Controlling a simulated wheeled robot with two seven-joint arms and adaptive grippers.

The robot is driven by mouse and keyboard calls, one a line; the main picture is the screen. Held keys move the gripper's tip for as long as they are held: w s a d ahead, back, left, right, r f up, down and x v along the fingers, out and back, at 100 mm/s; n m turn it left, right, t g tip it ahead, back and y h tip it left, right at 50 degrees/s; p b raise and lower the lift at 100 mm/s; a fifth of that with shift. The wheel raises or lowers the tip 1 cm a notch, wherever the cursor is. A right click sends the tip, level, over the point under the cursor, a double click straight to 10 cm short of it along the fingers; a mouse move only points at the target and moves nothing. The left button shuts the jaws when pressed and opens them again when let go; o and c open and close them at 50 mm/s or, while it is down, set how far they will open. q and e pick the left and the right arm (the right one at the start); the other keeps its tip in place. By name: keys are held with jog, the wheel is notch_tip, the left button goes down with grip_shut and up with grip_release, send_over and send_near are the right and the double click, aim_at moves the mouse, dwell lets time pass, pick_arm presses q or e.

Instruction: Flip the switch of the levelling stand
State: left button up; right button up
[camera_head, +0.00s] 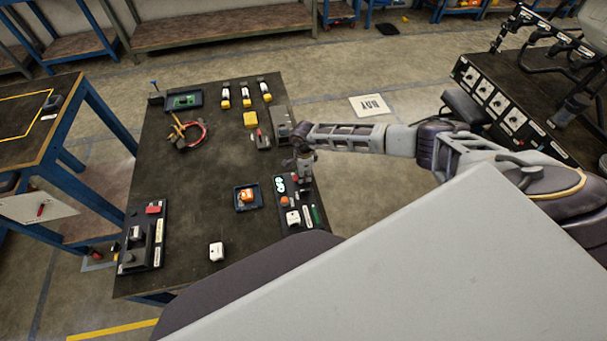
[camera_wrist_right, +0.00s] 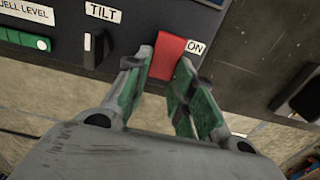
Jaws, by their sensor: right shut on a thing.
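The levelling stand is the dark panel (camera_head: 297,222) at the right edge of the table, with a green level vial (camera_head: 316,215). In the right wrist view its face shows a green vial (camera_wrist_right: 22,40), a "TILT" label (camera_wrist_right: 103,12) with a dark slot piece below it, and a red switch (camera_wrist_right: 168,57) beside an "ON" label (camera_wrist_right: 196,47). My right gripper (camera_wrist_right: 160,78) has one green-padded finger on each side of the red switch and is shut on it. In the head view my right gripper (camera_head: 303,172) hides part of the stand's far end. My left gripper is not in view.
The dark table (camera_head: 200,210) also holds an orange piece in a blue tray (camera_head: 237,203), a white block (camera_head: 216,252), a red cable loop (camera_head: 203,133) and several yellow-and-white pieces at the back. Another panel (camera_head: 157,212) lies at left. The table's middle is clear.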

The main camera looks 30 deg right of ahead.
jog(key=shift+a+h, duration=0.15)
jog(key=shift+h, duration=0.25)
jog(key=shift+a+h, duration=0.1)
jog(key=shift+h, duration=0.4)
jog(key=shift+a+g+h+b, duration=0.15)
jog(key=shift+g+h+b, duration=0.25)
jog(key=shift+h+b, duration=0.25)
jog(key=shift+a+r+h+b, duration=0.1)
jog(key=shift+h+b, duration=0.2)
jog(key=shift+h, duration=0.05)
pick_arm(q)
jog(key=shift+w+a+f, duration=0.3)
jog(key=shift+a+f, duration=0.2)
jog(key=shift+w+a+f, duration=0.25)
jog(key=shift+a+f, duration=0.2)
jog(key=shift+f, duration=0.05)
pick_arm(e)
jog(key=shift+r+h, duration=0.1)
jog(key=shift+h, duration=0.2)
jog(key=o, duration=1)
jog(key=shift+w, duration=0.1)
